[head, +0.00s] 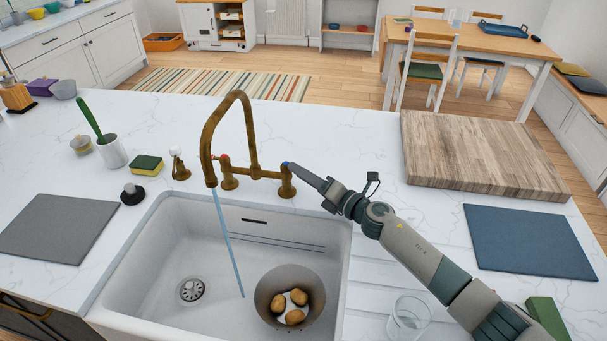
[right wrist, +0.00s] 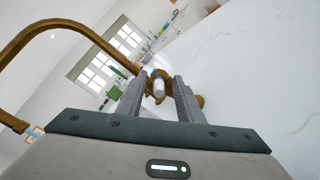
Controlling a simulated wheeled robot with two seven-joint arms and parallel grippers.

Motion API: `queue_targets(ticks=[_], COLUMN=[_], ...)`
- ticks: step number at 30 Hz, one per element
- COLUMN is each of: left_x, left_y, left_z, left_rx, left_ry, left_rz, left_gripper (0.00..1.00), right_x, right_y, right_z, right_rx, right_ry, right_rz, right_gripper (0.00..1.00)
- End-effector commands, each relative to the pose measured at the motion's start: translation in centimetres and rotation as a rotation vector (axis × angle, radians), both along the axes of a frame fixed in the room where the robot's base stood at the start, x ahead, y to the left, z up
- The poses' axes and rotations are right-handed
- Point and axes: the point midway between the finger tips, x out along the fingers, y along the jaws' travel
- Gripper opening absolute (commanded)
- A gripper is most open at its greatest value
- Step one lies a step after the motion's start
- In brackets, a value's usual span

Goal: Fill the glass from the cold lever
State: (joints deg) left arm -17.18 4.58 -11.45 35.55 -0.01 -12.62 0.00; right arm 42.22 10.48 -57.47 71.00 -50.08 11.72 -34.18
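The brass tap (head: 222,125) stands behind the white sink, and a thin stream of water (head: 228,240) falls from its spout into the basin. The blue-marked cold lever (head: 286,164) is on the tap's right side; a red-marked one (head: 225,158) is on its left. My right gripper (head: 297,168) is at the cold lever. In the right wrist view its fingers (right wrist: 160,95) are apart, with the pale lever (right wrist: 158,88) between them; contact is unclear. The empty-looking glass (head: 409,318) stands on the counter right of the sink, partly cut off. My left gripper is out of view.
The sink (head: 160,255) holds a colander (head: 263,297) with potatoes (head: 295,316); the stream lands left of it, near the drain (head: 191,290). A wooden board (head: 480,155) and blue mat (head: 528,242) lie right. A sponge (head: 147,166) and brush pot (head: 112,151) stand left.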

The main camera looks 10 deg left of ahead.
Motion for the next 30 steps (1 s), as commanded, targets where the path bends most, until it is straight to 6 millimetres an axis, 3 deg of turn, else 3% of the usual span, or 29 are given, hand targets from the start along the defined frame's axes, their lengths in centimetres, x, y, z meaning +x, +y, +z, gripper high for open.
queue_targets(ticks=[8,14,30], left_x=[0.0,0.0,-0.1], left_y=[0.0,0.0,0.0], left_z=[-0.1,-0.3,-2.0], left_rx=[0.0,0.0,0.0], left_ry=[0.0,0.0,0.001], left_rz=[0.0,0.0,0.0], left_gripper=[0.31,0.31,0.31], right_x=[-0.2,-1.2,-6.2], right_y=[-0.5,-2.2,-10.1], right_z=[0.1,0.0,-0.2], right_rx=[0.001,-0.001,-0.001], right_ry=[-0.002,-0.002,0.0], right_rz=[0.0,-0.001,-0.001], right_gripper=[0.33,0.33,0.33])
